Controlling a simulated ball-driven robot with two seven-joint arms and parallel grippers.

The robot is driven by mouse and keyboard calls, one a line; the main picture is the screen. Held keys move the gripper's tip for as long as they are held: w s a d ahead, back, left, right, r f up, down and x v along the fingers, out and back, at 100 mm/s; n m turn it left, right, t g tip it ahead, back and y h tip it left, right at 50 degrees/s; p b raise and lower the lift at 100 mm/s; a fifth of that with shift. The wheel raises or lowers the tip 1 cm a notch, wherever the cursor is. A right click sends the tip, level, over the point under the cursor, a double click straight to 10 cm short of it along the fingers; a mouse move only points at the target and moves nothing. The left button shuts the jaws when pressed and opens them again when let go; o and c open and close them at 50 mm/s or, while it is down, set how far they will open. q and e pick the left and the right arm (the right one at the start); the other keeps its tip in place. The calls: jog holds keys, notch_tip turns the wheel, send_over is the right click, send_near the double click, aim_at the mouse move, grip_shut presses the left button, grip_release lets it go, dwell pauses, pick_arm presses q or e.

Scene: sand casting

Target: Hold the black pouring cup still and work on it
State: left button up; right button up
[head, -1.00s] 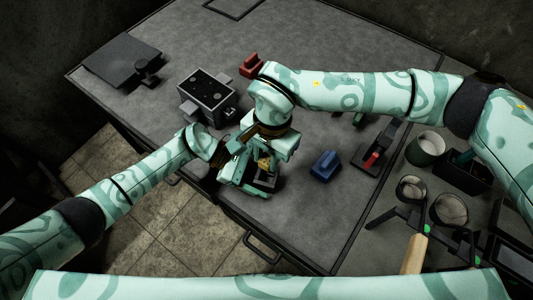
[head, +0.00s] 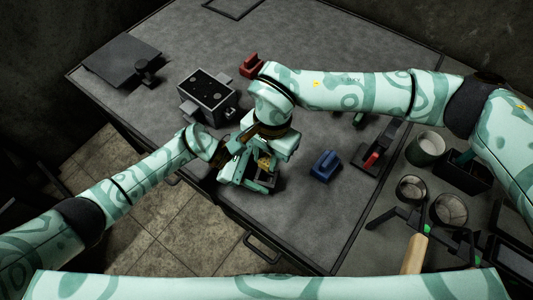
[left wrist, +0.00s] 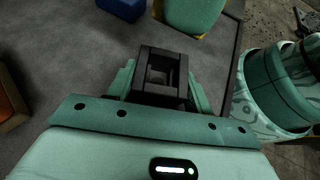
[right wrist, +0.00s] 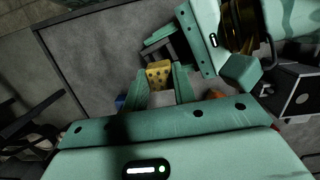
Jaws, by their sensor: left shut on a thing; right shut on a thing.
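The black pouring cup (left wrist: 172,72) shows in the left wrist view as a dark, square, open-topped box between the fingers of my left gripper (left wrist: 160,88), which is shut on it. In the head view the cup (head: 262,184) is partly covered by my grippers. My right gripper (right wrist: 160,88) is shut on a yellow piece with dark dots (right wrist: 158,73). In the head view this yellow piece (head: 264,163) is close to the cup; whether they touch is unclear. The left gripper (head: 256,180) is below the right gripper (head: 267,160) there.
A grey box with side lugs (head: 207,98) stands left of the grippers. A red block (head: 251,65) lies behind, and a blue block (head: 325,166) lies to the right. A rack with round cups (head: 450,209) stands at the right. The table's front edge is below the grippers.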

pick_arm(q)
jog(key=o, duration=0.8)
jog(key=shift+o, duration=0.2)
jog(key=shift+a, duration=0.1)
jog(key=v, duration=1.1)
jog(key=shift+w+a+r, duration=0.15)
jog(key=shift+a, duration=0.2)
